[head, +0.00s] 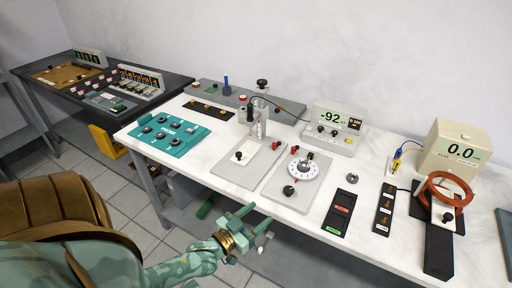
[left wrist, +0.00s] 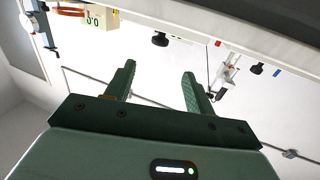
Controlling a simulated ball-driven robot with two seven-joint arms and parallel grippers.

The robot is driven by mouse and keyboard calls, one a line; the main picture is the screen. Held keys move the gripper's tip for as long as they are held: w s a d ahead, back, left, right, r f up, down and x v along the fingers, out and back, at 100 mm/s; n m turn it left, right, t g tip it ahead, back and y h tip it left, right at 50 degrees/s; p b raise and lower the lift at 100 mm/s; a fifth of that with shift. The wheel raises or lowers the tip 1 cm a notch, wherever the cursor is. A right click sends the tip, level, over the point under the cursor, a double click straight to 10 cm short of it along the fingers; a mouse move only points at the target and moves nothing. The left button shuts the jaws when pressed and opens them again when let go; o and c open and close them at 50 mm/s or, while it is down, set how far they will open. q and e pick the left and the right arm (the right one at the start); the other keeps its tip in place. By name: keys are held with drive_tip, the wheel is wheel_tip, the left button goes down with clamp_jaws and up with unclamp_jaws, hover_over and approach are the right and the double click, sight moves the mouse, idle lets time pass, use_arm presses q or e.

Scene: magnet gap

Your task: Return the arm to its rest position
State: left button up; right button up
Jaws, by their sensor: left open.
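My left gripper (head: 258,217) is green with a brass-coloured wrist ring and is in front of the white bench's front edge in the head view. Its two fingers are spread, with nothing between them; they also show apart in the left wrist view (left wrist: 159,72). My left arm comes in from the lower left. My right gripper is in neither view. On the bench (head: 225,170) stand a grey plate with a white dial (head: 304,170), a meter reading -92 (head: 333,126) and a beige box reading 0.0 (head: 459,146).
A teal panel with knobs (head: 169,133) lies at the bench's left. A red-brown coil (head: 446,191) stands at the right. A dark bench (head: 68,95) with displays is at the back left. Open tiled floor (head: 142,232) lies left of the gripper.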

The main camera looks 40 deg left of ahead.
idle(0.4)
use_arm(q)
drive_tip(key=s+f+m+g+y, duration=0.1)
drive_tip(key=s+f+g, duration=0.5)
drive_tip(key=s+f, duration=0.55)
drive_tip(key=s+f+m+g, duration=0.1)
drive_tip(key=s+f+g, duration=0.55)
drive_tip(key=f, duration=0.85)
drive_tip(key=s+d+f+g, duration=0.2)
drive_tip(key=s+d+f, duration=0.2)
drive_tip(key=s, duration=0.7)
drive_tip(key=s+d+f+m+g, duration=0.1)
drive_tip(key=s+d+f+g, duration=0.2)
drive_tip(key=s, duration=0.8)
drive_tip(key=shift+d+f, duration=0.5)
drive_tip(key=shift+d, duration=0.5)
